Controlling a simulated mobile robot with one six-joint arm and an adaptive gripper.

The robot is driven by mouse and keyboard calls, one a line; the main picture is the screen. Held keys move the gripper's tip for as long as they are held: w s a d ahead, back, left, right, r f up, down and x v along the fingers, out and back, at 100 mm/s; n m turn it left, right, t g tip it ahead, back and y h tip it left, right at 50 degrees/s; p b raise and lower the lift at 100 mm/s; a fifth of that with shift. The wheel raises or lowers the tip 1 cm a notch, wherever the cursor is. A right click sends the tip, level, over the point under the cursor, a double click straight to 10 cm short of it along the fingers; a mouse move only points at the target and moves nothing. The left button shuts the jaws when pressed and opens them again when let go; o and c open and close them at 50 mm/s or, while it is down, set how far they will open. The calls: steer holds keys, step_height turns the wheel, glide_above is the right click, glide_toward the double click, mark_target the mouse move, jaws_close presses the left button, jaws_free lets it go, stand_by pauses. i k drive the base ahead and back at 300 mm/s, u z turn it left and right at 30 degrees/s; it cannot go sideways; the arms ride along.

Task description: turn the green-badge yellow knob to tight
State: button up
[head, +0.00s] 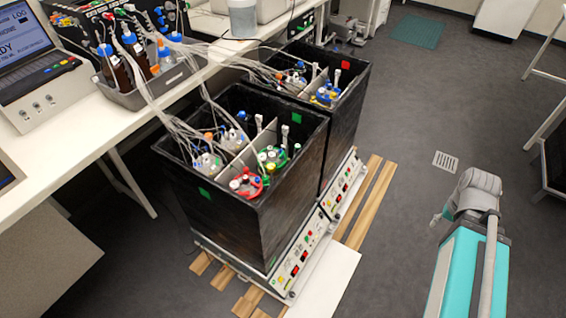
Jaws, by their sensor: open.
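The near black shaker box (235,245) carries a green badge (205,193) on its left-front wall and another small green mark (295,116) near its far rim. Inside it stand a vessel lid with green caps (272,156) and one with a red ring (246,183). In the far black box (345,115), a blue lid with yellow parts (325,97) stands near a red badge (345,65). I cannot make out which yellow part is the knob or its setting. My arm shows at the lower right, away from the boxes; its gripper cannot be made out.
White control panels (300,255) with red switches sit below the boxes, on wooden slats (365,205). Clear tubing (180,110) runs from a grey bottle tray (165,88) on the white bench into the boxes. Grey floor (410,110) between boxes and my arm is free.

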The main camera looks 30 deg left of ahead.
mark_target(271, 167)
steer(key=z, duration=1.55)
steer(key=i, duration=0.35)
steer(key=u, duration=3)
